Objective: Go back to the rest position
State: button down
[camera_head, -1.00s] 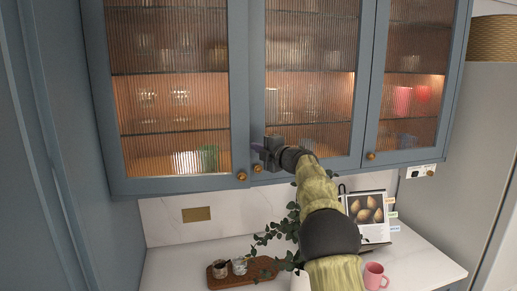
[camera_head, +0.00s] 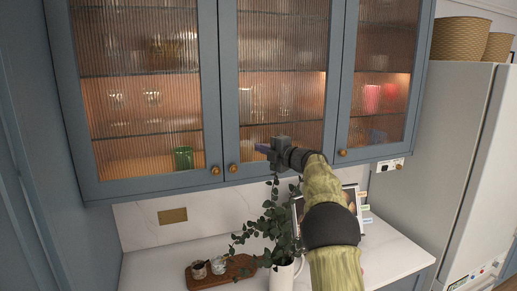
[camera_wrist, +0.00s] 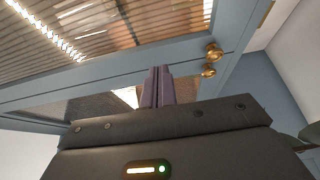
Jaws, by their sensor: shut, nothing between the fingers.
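My gripper (camera_head: 262,149) is shut and empty, raised at the end of my outstretched arm. In the head view it shows in front of the lower part of the middle glass door (camera_head: 282,70), right of a round brass knob (camera_head: 233,168). The cabinet doors look closed.
Below are a counter (camera_head: 150,262), a wooden board (camera_head: 203,275) with small glasses and a leafy plant (camera_head: 268,222) in a white jug. A cookbook stand is partly hidden behind my arm. A fridge (camera_head: 445,150) with baskets on top stands right.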

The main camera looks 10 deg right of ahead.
jog(key=s+d+f+m+g+h+b, duration=0.1)
jog(key=s+d+f+m+h+b, duration=0.1)
jog(key=s+f+m+h, duration=0.55)
jog(key=s+d+f+m+h+b, duration=0.35)
jog(key=s+f+m, duration=0.25)
jog(key=f+m, duration=0.4)
jog(key=s+a+f+m+g, duration=0.2)
jog(key=s+f, duration=0.4)
jog(key=s, duration=0.5)
jog(key=s+a+f+m+g+b, duration=0.1)
jog(key=s+a+f+m+g, duration=0.2)
jog(key=s, duration=0.9)
jog(key=s+a+f+m+g+b, duration=0.1)
jog(key=s+a+f+m+g, duration=0.1)
jog(key=s+f+g, duration=0.4)
jog(key=s+a+f, duration=0.1)
jog(key=s+f, duration=0.3)
jog(key=s, duration=0.1)
jog(key=shift+s+f, duration=0.15)
jog(key=shift+f, duration=0.1)
jog(key=shift+s+m, duration=0.1)
jog(key=shift+m, duration=0.15)
